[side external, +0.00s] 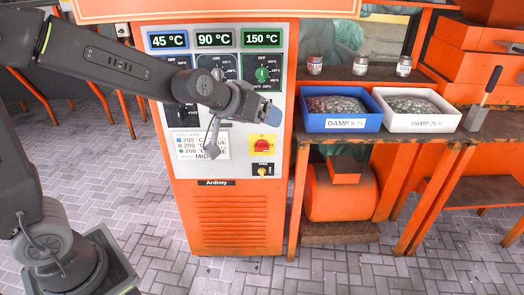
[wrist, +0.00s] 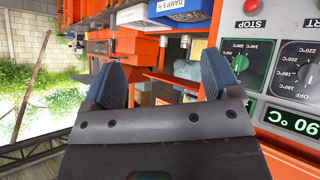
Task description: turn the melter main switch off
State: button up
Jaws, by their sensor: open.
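The melter (side external: 232,215) is an orange cabinet with a grey control panel. Its main switch (side external: 262,145) is a red knob on a yellow plate, low on the right of the panel; its exact setting is too small to tell. My gripper (side external: 271,114) is in front of the panel, above the switch in the side view and apart from it. In the wrist view my gripper (wrist: 162,76) has its two blue-padded fingers wide apart with nothing between them. The switch does not show in the wrist view.
Dials (side external: 262,74) and displays reading 45, 90 and 150 °C sit above. At right, a bench holds a blue bin (side external: 338,124) and a white bin (side external: 425,124). The paved floor in front is clear.

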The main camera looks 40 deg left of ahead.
jog(key=w+f+n+t+y, duration=0.1)
jog(key=w+f+n, duration=0.1)
jog(key=w+f, duration=0.35)
jog(key=n+t+y, duration=0.1)
jog(key=n+y, duration=0.3)
jog(key=y, duration=0.9)
send_near(262, 150)
jog(key=x, duration=1)
jog(key=shift+c, duration=0.3)
jog(key=c, duration=0.9)
jog(key=shift+o, duration=0.2)
jog(key=shift+n, duration=0.3)
